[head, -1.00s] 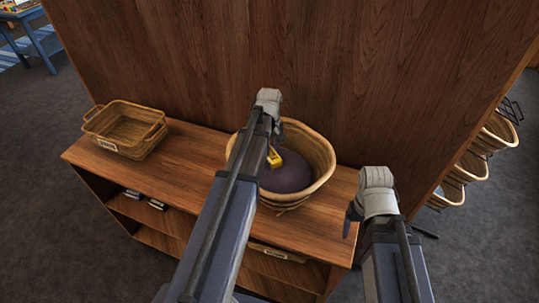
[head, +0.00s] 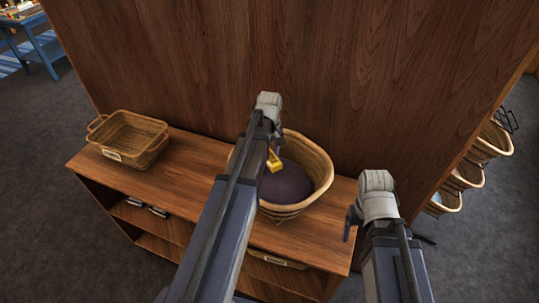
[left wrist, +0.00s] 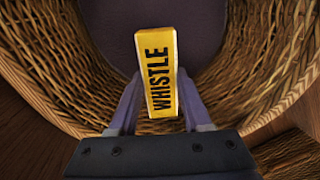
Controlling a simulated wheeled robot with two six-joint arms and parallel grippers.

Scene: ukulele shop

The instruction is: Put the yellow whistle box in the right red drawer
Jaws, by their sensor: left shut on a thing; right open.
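The yellow whistle box (left wrist: 157,72), with "WHISTLE" in black letters, is between the fingers of my left gripper (left wrist: 160,105) in the left wrist view. The gripper is shut on it. In the head view the box (head: 273,162) shows as a small yellow piece beside my left arm, over the round wicker basket (head: 322,180). The left fingers are mostly hidden behind the arm there. My right gripper (head: 352,215) is open and empty, right of the basket near the shelf's right end. No red drawer is in view.
The round basket has a dark purple lining or cushion (head: 287,186) and stands on a wooden shelf unit (head: 190,160). A rectangular labelled basket (head: 128,138) stands at its left. A tall wood panel (head: 390,90) rises behind. Hanging baskets (head: 490,145) are at right; a blue table (head: 40,48) is far left.

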